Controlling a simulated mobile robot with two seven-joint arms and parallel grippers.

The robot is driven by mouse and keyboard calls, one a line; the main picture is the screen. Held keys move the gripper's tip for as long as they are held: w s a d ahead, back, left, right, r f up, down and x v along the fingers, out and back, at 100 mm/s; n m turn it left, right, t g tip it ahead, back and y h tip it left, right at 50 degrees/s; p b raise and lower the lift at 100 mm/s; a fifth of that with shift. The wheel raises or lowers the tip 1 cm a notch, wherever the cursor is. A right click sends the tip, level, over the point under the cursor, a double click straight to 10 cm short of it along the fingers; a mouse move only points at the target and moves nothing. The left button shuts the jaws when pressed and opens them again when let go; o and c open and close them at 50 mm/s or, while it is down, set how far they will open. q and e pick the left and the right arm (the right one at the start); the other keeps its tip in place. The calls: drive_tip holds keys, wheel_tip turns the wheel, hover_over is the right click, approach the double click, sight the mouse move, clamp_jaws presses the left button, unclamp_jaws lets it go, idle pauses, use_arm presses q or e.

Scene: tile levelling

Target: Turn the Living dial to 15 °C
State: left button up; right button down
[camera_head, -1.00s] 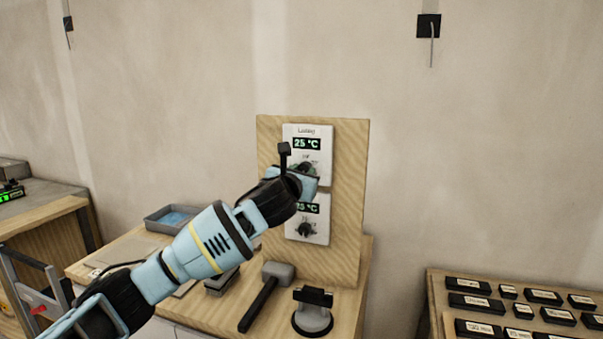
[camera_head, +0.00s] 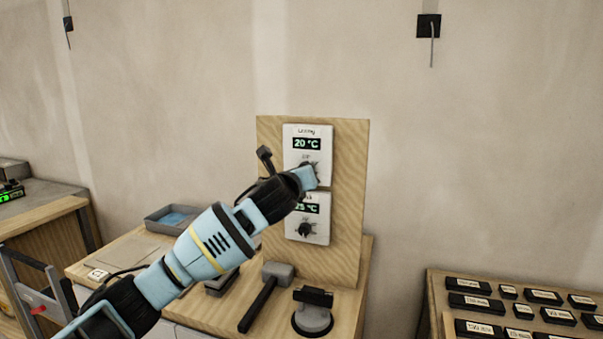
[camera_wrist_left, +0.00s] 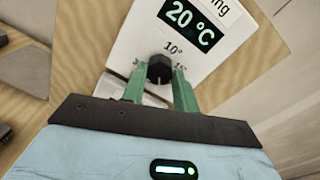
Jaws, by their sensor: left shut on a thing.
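The Living thermostat (camera_head: 297,136) is the upper white unit on an upright wooden board, and its display reads 20 °C. In the left wrist view its display (camera_wrist_left: 190,22) also reads 20 °C, tilted in the picture. My left gripper (camera_wrist_left: 160,80) is shut on the black Living dial (camera_wrist_left: 160,67), with a green finger on each side of it. In the head view my left gripper (camera_head: 308,176) covers most of that dial. My right gripper is not in view.
A second thermostat (camera_head: 322,229) with its own black dial (camera_head: 305,230) sits just below, its display partly hidden by my arm. A mallet (camera_head: 265,295) and a suction cup (camera_head: 312,315) lie on the bench in front of the board (camera_head: 345,200).

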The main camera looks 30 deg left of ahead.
use_arm(q)
drive_tip(key=shift+a+n+h, duration=0.1)
drive_tip(key=shift+n+h, duration=0.25)
drive_tip(key=shift+n, duration=3.8)
drive_tip(key=shift+n+h, duration=0.35)
drive_tip(key=shift+n, duration=3.8)
drive_tip(key=o, duration=1)
drive_tip(key=shift+c, duration=0.2)
drive_tip(key=shift+s, duration=0.15)
drive_tip(key=v, duration=0.7)
drive_tip(key=shift+s, duration=0.3)
